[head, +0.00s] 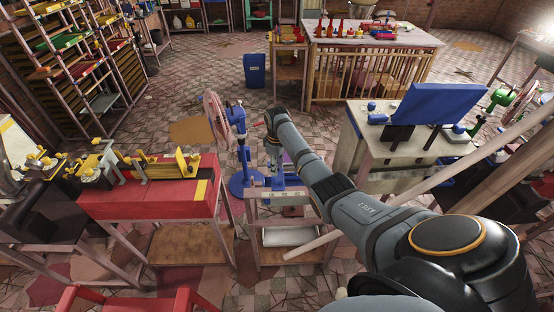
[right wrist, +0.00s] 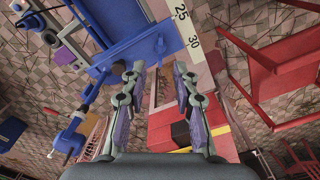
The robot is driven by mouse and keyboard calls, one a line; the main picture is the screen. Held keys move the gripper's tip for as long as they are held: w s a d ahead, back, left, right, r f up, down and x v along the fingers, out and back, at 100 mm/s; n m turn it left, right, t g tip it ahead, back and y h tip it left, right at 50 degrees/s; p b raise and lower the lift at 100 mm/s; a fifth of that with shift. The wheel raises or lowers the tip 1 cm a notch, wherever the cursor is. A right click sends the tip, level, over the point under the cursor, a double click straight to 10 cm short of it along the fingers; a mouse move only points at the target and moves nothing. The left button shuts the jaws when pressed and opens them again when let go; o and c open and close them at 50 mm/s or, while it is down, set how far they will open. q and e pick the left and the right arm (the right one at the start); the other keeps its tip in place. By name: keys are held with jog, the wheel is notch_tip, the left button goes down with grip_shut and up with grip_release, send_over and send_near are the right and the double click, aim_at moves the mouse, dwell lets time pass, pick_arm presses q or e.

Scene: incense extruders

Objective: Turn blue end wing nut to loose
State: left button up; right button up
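A blue extruder shows in the right wrist view (right wrist: 135,35) at the upper left, with blue clamp-like parts (right wrist: 72,138) at the left edge. In the head view some blue parts (head: 254,181) show on the small stand at the centre, largely behind my right arm. I cannot make out for sure which part is the blue end wing nut. My right gripper (right wrist: 159,70) is open and empty, its fingers apart beside the blue frame and a pale ruler strip (right wrist: 190,32). In the head view its fingers are mostly hidden by the arm. My left gripper is not in view.
A red bench (head: 150,205) with yellow extruder parts (head: 182,163) stands left of the stand. A blue-based fan (head: 217,122) stands just behind. A pale bench (head: 380,155) with a blue panel (head: 440,103) is at the right. A blue bin (head: 254,70) is farther back.

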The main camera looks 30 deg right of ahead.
aim_at(277, 179)
notch_tip(277, 179, up, 5)
jog(key=shift+r, duration=0.1)
dwell(0.5)
